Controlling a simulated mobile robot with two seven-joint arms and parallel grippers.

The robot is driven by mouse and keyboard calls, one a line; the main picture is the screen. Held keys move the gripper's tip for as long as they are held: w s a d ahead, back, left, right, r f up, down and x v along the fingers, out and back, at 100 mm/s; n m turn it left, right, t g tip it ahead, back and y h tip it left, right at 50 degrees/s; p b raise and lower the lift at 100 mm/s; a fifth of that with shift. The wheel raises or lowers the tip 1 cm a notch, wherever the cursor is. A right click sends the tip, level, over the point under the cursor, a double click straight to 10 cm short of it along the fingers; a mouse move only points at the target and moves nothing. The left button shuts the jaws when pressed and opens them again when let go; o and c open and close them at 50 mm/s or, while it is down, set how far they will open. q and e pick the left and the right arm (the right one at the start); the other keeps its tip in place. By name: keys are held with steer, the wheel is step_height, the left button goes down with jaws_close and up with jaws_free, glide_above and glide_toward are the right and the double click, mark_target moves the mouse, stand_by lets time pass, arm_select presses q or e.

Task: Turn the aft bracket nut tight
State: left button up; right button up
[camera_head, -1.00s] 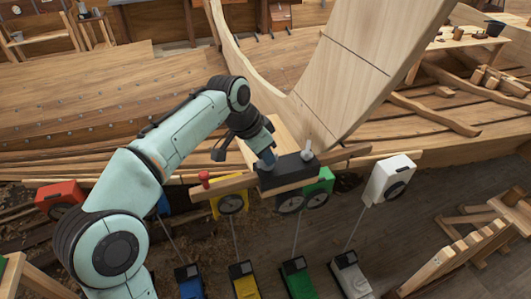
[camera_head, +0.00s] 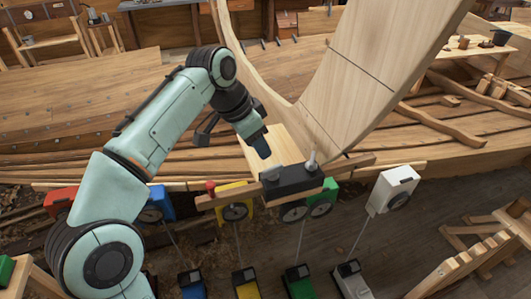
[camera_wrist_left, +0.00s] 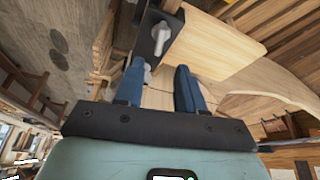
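A black bracket (camera_head: 293,183) sits on a wooden beam at the foot of the curved timber. It carries a short grey nut (camera_head: 271,173) at its left end and a taller grey winged nut (camera_head: 311,160) further right. Which is the aft one I cannot tell. My left gripper (camera_head: 261,148) hangs just above the left nut, apart from it. In the left wrist view its blue fingers (camera_wrist_left: 158,88) stand apart with nothing gripped between them. That view also shows the black bracket (camera_wrist_left: 150,20) and a winged nut (camera_wrist_left: 161,38) beyond the fingertips. My right gripper is not in view.
A pale wooden block (camera_head: 286,143) lies behind the bracket, and the tall curved timber (camera_head: 375,75) rises at the right. A wooden trestle (camera_head: 470,250) stands at lower right.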

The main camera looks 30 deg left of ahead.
arm_select(q)
steer(key=v, duration=0.4)
steer(key=shift+p, duration=0.35)
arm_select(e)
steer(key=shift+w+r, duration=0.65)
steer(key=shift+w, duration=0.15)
